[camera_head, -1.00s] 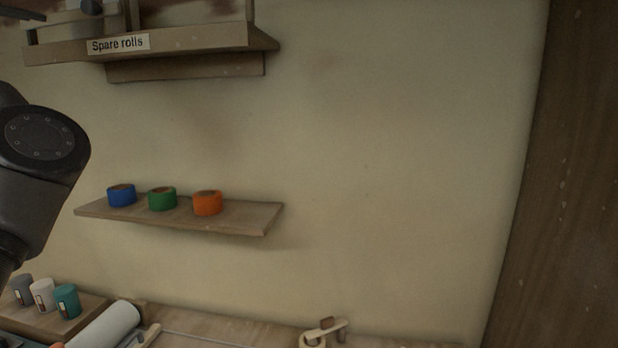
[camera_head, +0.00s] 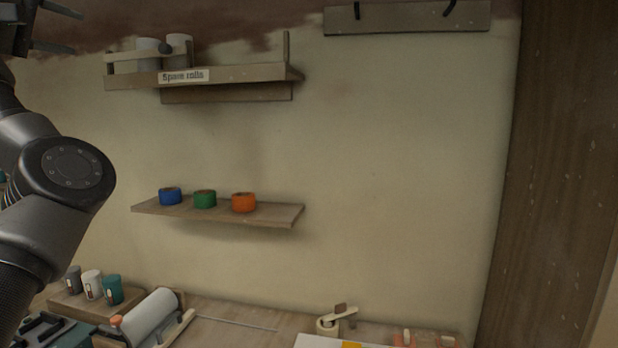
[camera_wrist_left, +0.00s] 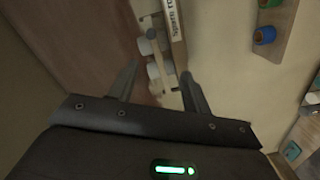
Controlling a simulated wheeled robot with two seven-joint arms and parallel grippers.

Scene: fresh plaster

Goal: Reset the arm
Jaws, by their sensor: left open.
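My left arm (camera_head: 68,172) rises along the left edge of the head view. My left gripper (camera_head: 62,32) is at the top left corner, high up and left of the "Spare rolls" shelf. It is open, and nothing shows between its fingers in the head view. In the left wrist view my left gripper (camera_wrist_left: 158,82) has its two fingers spread, with the shelf beyond them. My right gripper is not in view.
The "Spare rolls" shelf (camera_head: 240,74) holds pale rolls. A lower shelf (camera_head: 270,213) carries blue, green and orange tape rolls. The bench (camera_head: 240,312) below holds small cups and a large white roll (camera_head: 150,315). A wooden post (camera_head: 560,170) stands right.

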